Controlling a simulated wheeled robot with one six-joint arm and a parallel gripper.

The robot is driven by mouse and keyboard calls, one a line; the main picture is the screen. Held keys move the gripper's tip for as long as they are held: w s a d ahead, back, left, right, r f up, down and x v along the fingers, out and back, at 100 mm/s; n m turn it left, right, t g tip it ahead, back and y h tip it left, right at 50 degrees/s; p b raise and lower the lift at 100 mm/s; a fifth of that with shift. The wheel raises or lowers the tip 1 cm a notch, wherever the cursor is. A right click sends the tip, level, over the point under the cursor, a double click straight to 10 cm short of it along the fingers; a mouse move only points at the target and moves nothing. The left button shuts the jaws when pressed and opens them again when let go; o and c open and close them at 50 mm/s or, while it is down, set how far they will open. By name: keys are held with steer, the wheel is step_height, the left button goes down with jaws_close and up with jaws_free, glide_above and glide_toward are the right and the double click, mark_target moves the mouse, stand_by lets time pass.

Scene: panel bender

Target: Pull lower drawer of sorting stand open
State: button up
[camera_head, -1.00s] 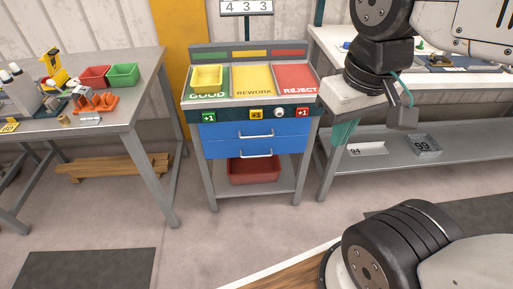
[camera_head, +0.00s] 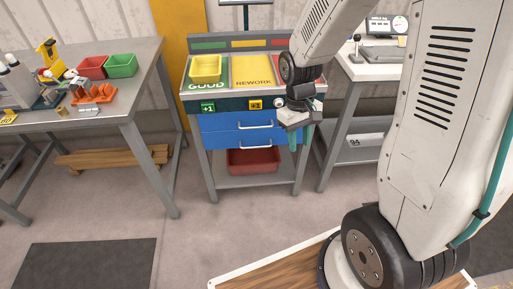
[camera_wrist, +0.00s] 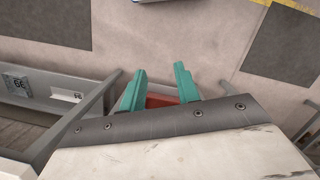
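The sorting stand (camera_head: 250,182) stands in the middle of the head view. It has two blue drawers, both looking closed. The lower drawer (camera_head: 225,146) has a pale bar handle (camera_head: 256,143); the upper drawer (camera_head: 222,129) is right above it. My gripper (camera_head: 300,142) is at the right side of the stand, in front of the drawers' right end and to the right of the handles. Its teal fingers point down. In the wrist view my gripper (camera_wrist: 160,82) is open, with nothing held between its fingers. The drawer handles cannot be made out there.
A red bin (camera_head: 253,161) sits on the stand's lower shelf. Grey workbenches stand left (camera_head: 130,108) and right (camera_head: 345,92) of the stand. A yellow tray (camera_head: 206,68) rests on the stand top. The floor before the stand is clear, with a dark mat (camera_head: 85,265) at left.

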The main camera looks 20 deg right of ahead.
steer(key=w+d+f+n+t, duration=0.15)
steer(key=w+f, duration=0.25)
steer(key=f, duration=0.6)
steer(key=w+d+f+n+t, duration=0.1)
steer(key=w+f+n, duration=0.3)
steer(key=f, duration=0.6)
steer(key=n+t+y, duration=0.2)
steer(key=n+t, duration=0.9)
steer(key=t, duration=0.4)
glide_toward(256, 147)
steer(key=f+x, duration=0.1)
steer(key=x, duration=0.9)
steer(key=shift+w+d+r, duration=0.15)
steer(key=shift+w+r, duration=0.05)
steer(key=shift+r, duration=0.1)
jaws_close()
